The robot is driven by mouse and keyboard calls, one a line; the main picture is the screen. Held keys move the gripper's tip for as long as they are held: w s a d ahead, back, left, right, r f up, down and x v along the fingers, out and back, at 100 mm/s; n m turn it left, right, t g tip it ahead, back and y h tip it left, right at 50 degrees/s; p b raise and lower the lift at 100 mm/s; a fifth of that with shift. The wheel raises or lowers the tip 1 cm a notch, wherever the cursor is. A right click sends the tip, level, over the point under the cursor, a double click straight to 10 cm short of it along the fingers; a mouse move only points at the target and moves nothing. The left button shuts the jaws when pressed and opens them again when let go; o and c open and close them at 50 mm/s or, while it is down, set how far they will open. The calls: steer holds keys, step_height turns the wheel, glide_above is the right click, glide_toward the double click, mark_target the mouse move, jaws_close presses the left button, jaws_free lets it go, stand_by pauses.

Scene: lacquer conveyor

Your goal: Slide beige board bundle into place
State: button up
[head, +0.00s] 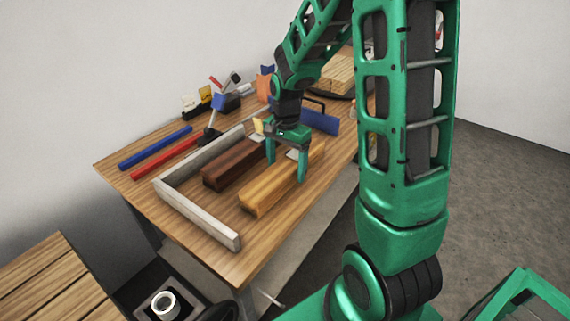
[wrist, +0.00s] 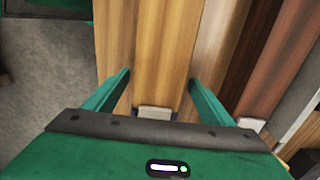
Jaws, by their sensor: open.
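The beige board bundle (head: 262,197) is a long light-wood block lying flat on the wooden table. My gripper (head: 287,170) is over its far part, pointing down, with its green fingers apart, one on each side of the bundle. In the wrist view the bundle (wrist: 162,45) runs between the open fingers (wrist: 158,79); I cannot tell whether either finger touches it. A dark brown board bundle (head: 233,167) lies parallel to it on the left, with a gap. A grey L-shaped fence (head: 197,214) borders both on the left and near sides. The beige bundle's near end is apart from the fence.
A blue bar (head: 155,147) and a red bar (head: 167,156) lie left of the fence on the table (head: 135,175). Clamps (head: 218,104) and small items stand behind. A blue block (head: 320,120) is beyond my gripper. A wood stack (head: 338,73) sits farther back.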

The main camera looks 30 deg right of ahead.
mark_target(267, 181)
jaws_close()
steer(key=shift+s+a, duration=0.6)
steer(key=shift+a, duration=0.8)
steer(key=shift+s+a, duration=0.55)
steer(key=shift+a, duration=0.9)
steer(key=shift+s+a, duration=0.6)
steer(key=shift+a, duration=0.8)
steer(key=shift+c, duration=0.2)
jaws_free()
step_height(267, 181, up, 11)
steer(key=s+d+n, duration=0.2)
steer(key=s+d, duration=0.2)
steer(key=s, duration=0.3)
steer(key=s+d+n, duration=0.3)
steer(key=s+d, duration=0.1)
steer(key=s, duration=0.4)
steer(key=s+d+r+n, duration=0.1)
steer(key=s+d+n, duration=0.1)
steer(key=s+d, duration=0.2)
steer(key=s, duration=0.3)
steer(key=shift+s+d, duration=0.3)
